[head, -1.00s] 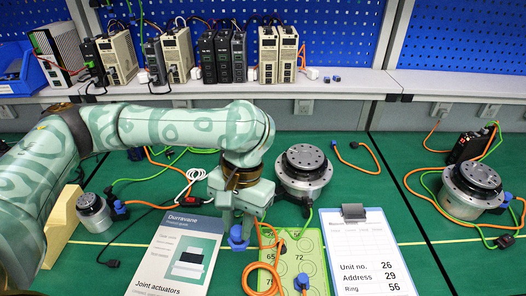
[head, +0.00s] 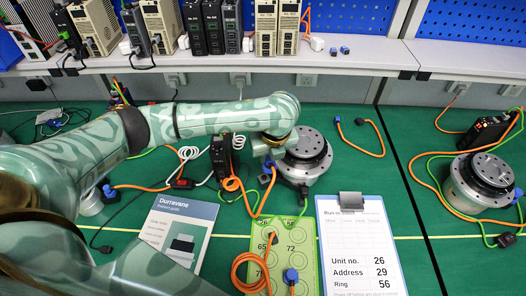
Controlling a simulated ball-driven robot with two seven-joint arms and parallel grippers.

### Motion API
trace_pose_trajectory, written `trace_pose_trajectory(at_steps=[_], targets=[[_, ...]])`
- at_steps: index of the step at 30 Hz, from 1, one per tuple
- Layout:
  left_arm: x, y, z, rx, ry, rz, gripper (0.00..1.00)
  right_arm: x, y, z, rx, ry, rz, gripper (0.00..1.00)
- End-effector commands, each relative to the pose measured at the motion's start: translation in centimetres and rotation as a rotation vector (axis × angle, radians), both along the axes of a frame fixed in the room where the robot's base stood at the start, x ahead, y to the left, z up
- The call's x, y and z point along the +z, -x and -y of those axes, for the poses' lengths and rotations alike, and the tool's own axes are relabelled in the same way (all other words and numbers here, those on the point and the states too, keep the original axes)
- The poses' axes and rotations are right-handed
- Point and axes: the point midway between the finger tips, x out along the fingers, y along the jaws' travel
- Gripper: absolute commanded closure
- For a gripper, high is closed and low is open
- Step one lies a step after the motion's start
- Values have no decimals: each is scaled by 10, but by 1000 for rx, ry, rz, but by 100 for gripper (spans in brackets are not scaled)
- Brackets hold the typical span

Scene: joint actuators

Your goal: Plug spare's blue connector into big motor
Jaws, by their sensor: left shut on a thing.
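A large silver motor (head: 318,172) with a dark round top stands in the middle of the green mat. My left gripper (head: 268,166) is at the motor's left side, shut on a small blue connector (head: 265,179) that is mostly hidden by the fingers. I cannot tell whether the connector touches the motor. My right gripper is out of view.
A clipboard (head: 345,275) and a printed guide (head: 165,245) lie in front. Another motor (head: 465,195) with cables stands at right. A black drive (head: 221,160) stands behind the guide. A loose orange cable (head: 368,152) lies behind. A shelf of drives lines the back.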

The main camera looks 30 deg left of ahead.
Motion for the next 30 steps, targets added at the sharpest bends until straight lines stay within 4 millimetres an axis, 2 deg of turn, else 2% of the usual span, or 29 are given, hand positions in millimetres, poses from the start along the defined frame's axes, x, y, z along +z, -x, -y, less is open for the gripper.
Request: trace_pose_trajectory(at_steps=[3, 6, 12, 20, 30], targets=[[-13, -6, -10, -266, 3, -2, 100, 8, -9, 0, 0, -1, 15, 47], [-22, -10, -17, -441, 2, -1, 100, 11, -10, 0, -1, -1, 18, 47], [-33, -13, -25, -645, 2, 0, 100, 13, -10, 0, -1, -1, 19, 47], [-39, -14, -27, -701, 1, 1, 100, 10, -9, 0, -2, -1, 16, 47], [-60, -14, -27, -699, 0, -1, 100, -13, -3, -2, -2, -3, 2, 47]])
